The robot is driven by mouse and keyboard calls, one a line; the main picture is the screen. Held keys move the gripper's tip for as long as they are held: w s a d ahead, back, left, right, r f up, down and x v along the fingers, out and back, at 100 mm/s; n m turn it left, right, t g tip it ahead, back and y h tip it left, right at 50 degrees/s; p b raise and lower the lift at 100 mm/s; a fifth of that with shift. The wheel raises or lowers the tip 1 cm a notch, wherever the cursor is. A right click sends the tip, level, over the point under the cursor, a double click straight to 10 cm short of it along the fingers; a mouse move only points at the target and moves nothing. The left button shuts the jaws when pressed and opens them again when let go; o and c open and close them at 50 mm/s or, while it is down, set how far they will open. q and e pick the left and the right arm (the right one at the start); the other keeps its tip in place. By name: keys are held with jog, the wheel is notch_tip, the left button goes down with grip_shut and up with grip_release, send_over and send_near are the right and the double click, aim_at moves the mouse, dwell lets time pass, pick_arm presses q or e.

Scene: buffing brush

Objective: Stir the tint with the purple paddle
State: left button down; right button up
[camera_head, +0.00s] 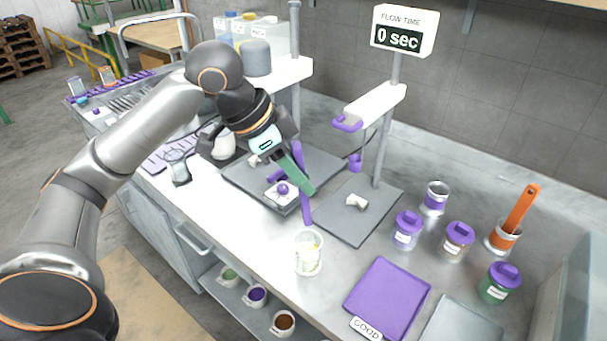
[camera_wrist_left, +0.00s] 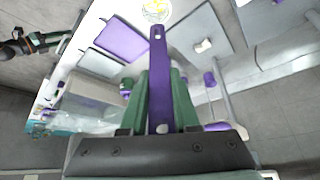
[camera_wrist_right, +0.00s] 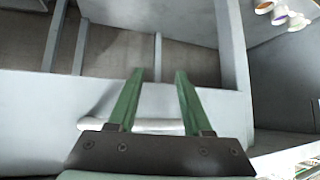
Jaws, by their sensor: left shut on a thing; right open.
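My left gripper (camera_head: 303,180) is shut on the purple paddle (camera_head: 305,205), which hangs over the bench. In the left wrist view the paddle (camera_wrist_left: 160,65) runs out between the green fingers (camera_wrist_left: 160,85), its far end near a clear cup. That clear cup (camera_head: 308,262) with pale yellowish contents stands near the bench's front edge; whether it holds the tint I cannot tell. The paddle's lower end is behind and above the cup, apart from it. My right gripper (camera_wrist_right: 160,80) is open and empty, facing a grey bench frame; it is not visible in the head view.
A purple mat (camera_head: 385,300) labelled GOOD lies right of the cup. Purple-lidded jars (camera_head: 407,230) and a can with an orange handle (camera_head: 520,208) stand at the right. A grey plate (camera_head: 365,225) lies under the flow-time stand (camera_head: 385,150). Small pots (camera_head: 257,294) sit on a lower shelf.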

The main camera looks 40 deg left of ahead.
pick_arm(q)
notch_tip(320, 180, down, 12)
jog(key=b, duration=0.9)
jog(key=shift+w, duration=0.15)
dwell(0.5)
jog(key=shift+d, duration=0.1)
